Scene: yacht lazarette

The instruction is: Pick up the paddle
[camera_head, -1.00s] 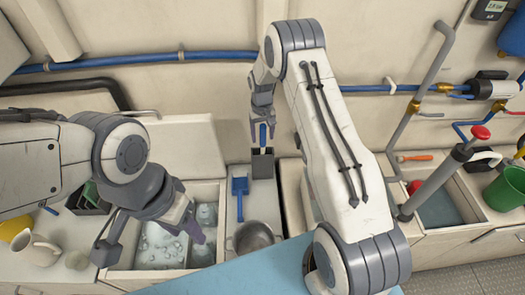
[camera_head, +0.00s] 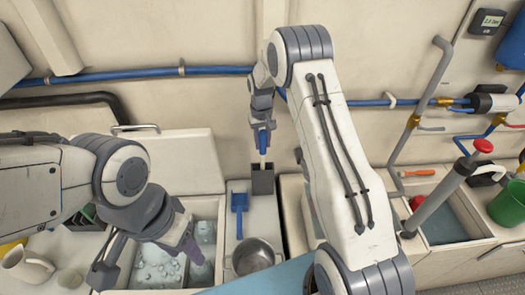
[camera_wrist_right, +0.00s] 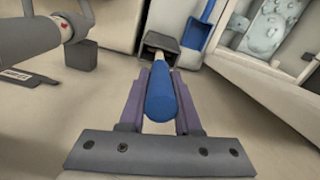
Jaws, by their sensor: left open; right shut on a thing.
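The paddle, with a blue handle (camera_head: 263,146) and a pale shaft, stands upright over a dark open-topped box (camera_head: 263,180) against the back wall. My right gripper (camera_head: 262,134) is shut around the handle. In the right wrist view the blue handle (camera_wrist_right: 166,100) lies between the purple fingers, and the shaft points at the dark box (camera_wrist_right: 160,43). The shaft's lower end is hidden in or behind the box. My left gripper (camera_head: 148,256) is open and empty above the ice bin.
A blue scoop-like tool (camera_head: 240,212) and a metal pot (camera_head: 253,256) lie beside the box. The ice bin (camera_head: 204,270) is at left. A blue pipe (camera_head: 130,75) runs along the wall. A grey pump with a red knob (camera_head: 455,178) and a green bucket (camera_head: 508,205) are at right.

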